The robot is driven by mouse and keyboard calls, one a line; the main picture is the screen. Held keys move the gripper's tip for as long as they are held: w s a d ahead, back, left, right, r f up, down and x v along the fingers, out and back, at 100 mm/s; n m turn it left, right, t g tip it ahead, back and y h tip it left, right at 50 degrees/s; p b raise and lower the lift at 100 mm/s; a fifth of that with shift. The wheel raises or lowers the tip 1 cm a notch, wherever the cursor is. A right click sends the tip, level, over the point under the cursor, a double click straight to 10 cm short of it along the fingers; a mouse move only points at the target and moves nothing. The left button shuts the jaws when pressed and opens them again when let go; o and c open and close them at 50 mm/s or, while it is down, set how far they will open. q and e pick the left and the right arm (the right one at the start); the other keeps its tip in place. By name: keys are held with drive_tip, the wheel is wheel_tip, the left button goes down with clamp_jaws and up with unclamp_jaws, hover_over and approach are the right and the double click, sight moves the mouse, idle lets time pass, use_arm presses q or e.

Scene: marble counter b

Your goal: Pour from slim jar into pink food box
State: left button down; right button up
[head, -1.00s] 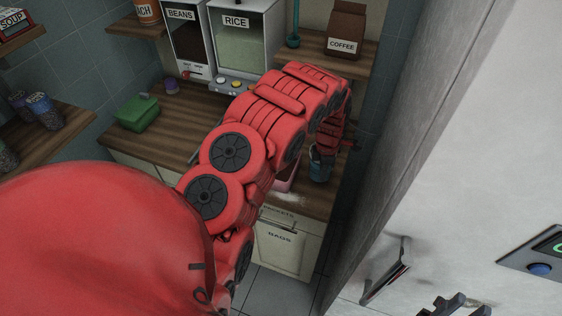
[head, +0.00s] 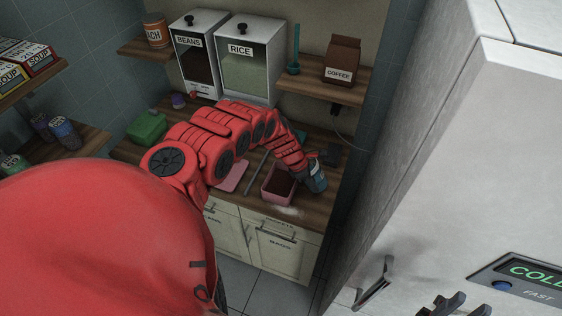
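The pink food box (head: 265,193) stands open on the counter with dark brown contents inside. The slim jar (head: 317,181), blue-grey and dark, is just right of the box and looks slightly tilted. My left arm reaches across the counter, and its gripper (head: 310,172) is at the jar. Its fingers are too small and hidden to show whether they grip the jar. I cannot tell whether the jar touches the counter. Two dark fingertips of my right gripper (head: 464,307) show at the bottom edge, spread apart and empty, before the white appliance.
A pink lid (head: 233,178) lies left of the box. White powder (head: 289,210) marks the counter's front edge. A green box (head: 148,127) stands at the left. Bean (head: 196,62) and rice (head: 252,65) dispensers stand behind. The white appliance (head: 470,150) fills the right side.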

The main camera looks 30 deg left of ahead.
use_arm(q)
drive_tip(key=shift+a+r+t+h+p, duration=0.4)
drive_tip(key=shift+r+h, duration=0.2)
drive_tip(key=shift+h, duration=0.1)
drive_tip(key=shift+s+a+r+h, duration=0.1)
drive_tip(key=shift+s+r+h, duration=0.15)
drive_tip(key=shift+h, duration=0.05)
drive_tip(key=shift+w+t, duration=0.15)
drive_tip(key=shift+t, duration=0.15)
drive_tip(key=shift+s+h, duration=0.2)
drive_tip(key=shift+h, duration=0.2)
drive_tip(key=shift+w, duration=0.2)
drive_tip(key=shift+s+t+h, duration=0.15)
drive_tip(key=shift+t+h, duration=0.15)
drive_tip(key=shift+h, duration=0.4)
drive_tip(key=shift+w+d+f+t, duration=0.1)
drive_tip(key=shift+w+d+t, duration=0.1)
drive_tip(key=shift+d+t, duration=0.1)
drive_tip(key=shift+s+a+h, duration=0.15)
drive_tip(key=shift+a+h, duration=0.15)
drive_tip(key=shift+h, duration=0.1)
drive_tip(key=shift+w+d, duration=0.15)
drive_tip(key=shift+w, duration=0.05)
drive_tip(key=shift+s, duration=0.1)
